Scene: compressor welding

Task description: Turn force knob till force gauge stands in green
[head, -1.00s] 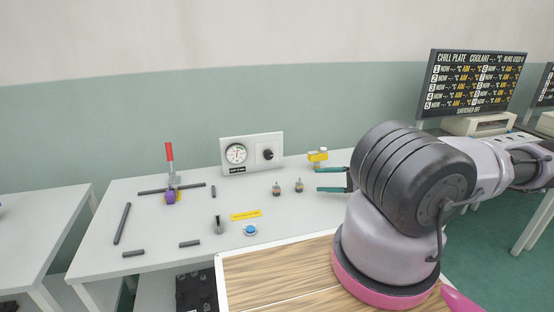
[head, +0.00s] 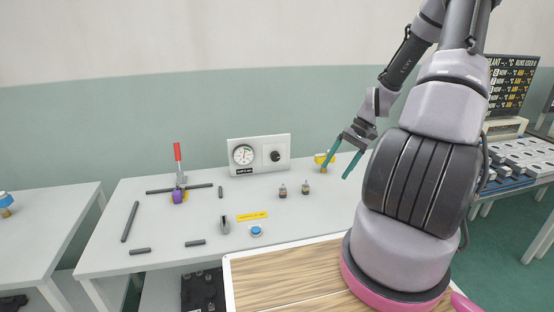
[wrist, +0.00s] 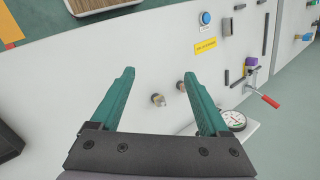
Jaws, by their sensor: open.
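The force gauge (head: 243,155) is a round white dial on a white panel (head: 283,143) standing at the back of the table. The force knob (head: 275,156) is a black knob on the right half of that panel. The needle's place against the green is too small to tell. My gripper (head: 336,174) has teal fingers, open and empty, right of the panel and apart from it. In the wrist view my gripper (wrist: 160,78) is open above the table, and the gauge (wrist: 233,119) shows partly behind the right finger. The knob is not seen there.
Two small metal fittings (head: 294,190) stand in front of the panel. A yellow part (head: 321,159) stands near my gripper. A red-handled clamp (head: 178,160), a grey lever (head: 224,225), a blue button (head: 256,231) and dark rods (head: 130,222) occupy the table's left and front.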

